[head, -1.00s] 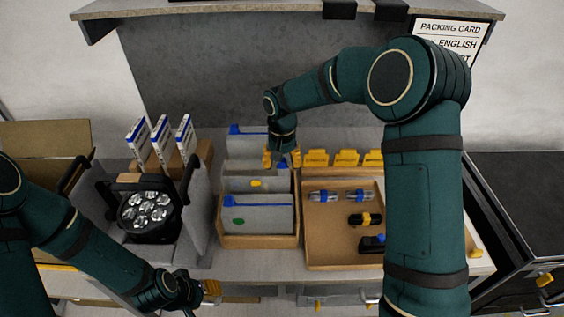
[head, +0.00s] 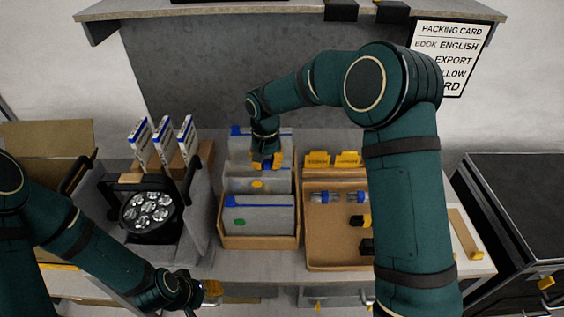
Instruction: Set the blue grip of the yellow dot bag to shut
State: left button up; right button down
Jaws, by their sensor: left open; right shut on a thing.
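The yellow dot bag (head: 240,186) is a grey bag standing in the middle of a cardboard box, with a yellow dot on its front. Its blue grip (head: 268,165) shows only in small part between the yellow fingers of my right gripper (head: 266,160). That gripper points down at the bag's top edge and is shut on the grip. The fingers hide the rest, so I cannot tell the grip's position. My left gripper (head: 207,292) is open and empty, low in front of the table, apart from the bags.
A green dot bag (head: 262,217) stands in front and another blue-gripped bag (head: 240,131) behind, in the same box (head: 258,242). A tray (head: 325,250) with small parts is to the right. A par can (head: 148,212) stands left. My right arm covers part of the tray.

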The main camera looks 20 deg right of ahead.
aim_at(230, 169)
jog(key=w+a, duration=0.1)
jog(key=a, duration=0.5)
jog(key=w+a+p, duration=0.1)
jog(key=a, duration=0.3)
jog(key=shift+w+f, duration=0.1)
jog(key=shift+w, duration=0.25)
jog(key=shift+a, duration=0.1)
jog(key=c, duration=0.8)
grip_release()
jog(key=shift+w, duration=0.1)
notch_tip(230, 169, up, 12)
jog(key=shift+r, duration=0.1)
